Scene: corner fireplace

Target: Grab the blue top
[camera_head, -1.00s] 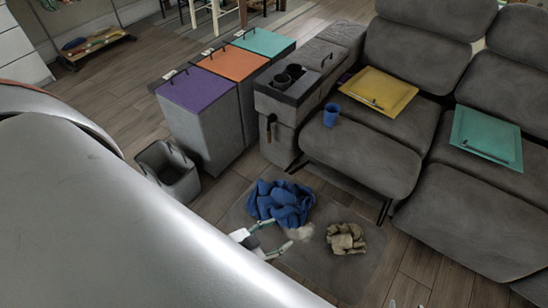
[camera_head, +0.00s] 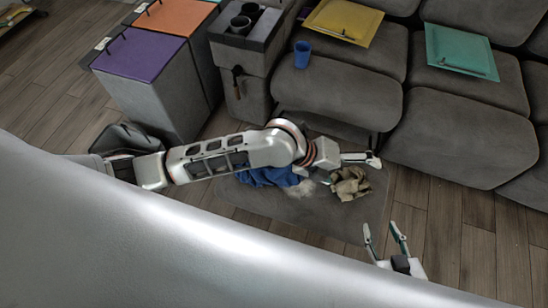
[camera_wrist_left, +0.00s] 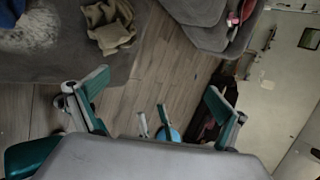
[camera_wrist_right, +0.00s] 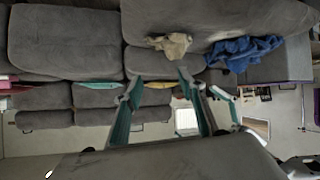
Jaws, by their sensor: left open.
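The blue top (camera_head: 262,178) lies crumpled on the grey floor mat, partly hidden behind my left arm in the head view. It also shows in the right wrist view (camera_wrist_right: 240,52), to the right of a beige cloth (camera_wrist_right: 173,45). My left gripper (camera_head: 362,158) is open and empty, beyond the blue top to the right and near the beige cloth in the head view. The left wrist view shows its spread fingers (camera_wrist_left: 155,100) with nothing between them. My right gripper (camera_head: 386,240) is open and empty at the lower right of the head view, apart from the top.
The beige cloth (camera_head: 350,184) lies on the grey mat (camera_head: 310,211). The grey sofa (camera_head: 460,137) stands behind, with a blue cup (camera_head: 302,54) on its seat. Lidded bins (camera_head: 158,95) stand at the upper left.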

